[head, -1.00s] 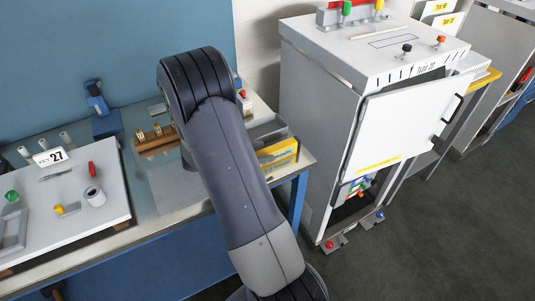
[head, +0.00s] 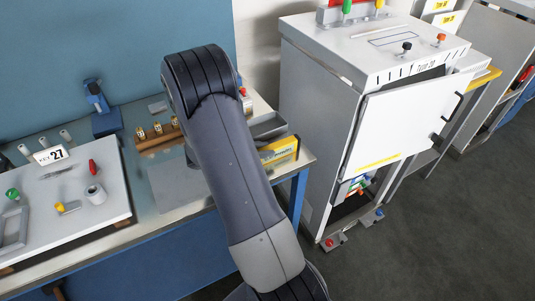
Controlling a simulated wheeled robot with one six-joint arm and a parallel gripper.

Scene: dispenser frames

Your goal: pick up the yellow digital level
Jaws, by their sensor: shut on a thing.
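A yellow block with a pale, lettered face (head: 282,149), which looks like the yellow digital level, is at the right end of the workbench. Its left end is cut off by my arm, and I cannot tell whether it rests on the bench or is held. My gripper is hidden behind my own arm, which crosses the middle of the head view. Its jaws and anything between them do not show.
A grey tray (head: 267,127) lies behind the yellow block. Left of my arm are a wooden block with brass weights (head: 157,139), a blue clamp-like stand (head: 103,112) and a white panel (head: 65,197). A cabinet (head: 320,120) with an open door (head: 400,125) stands right.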

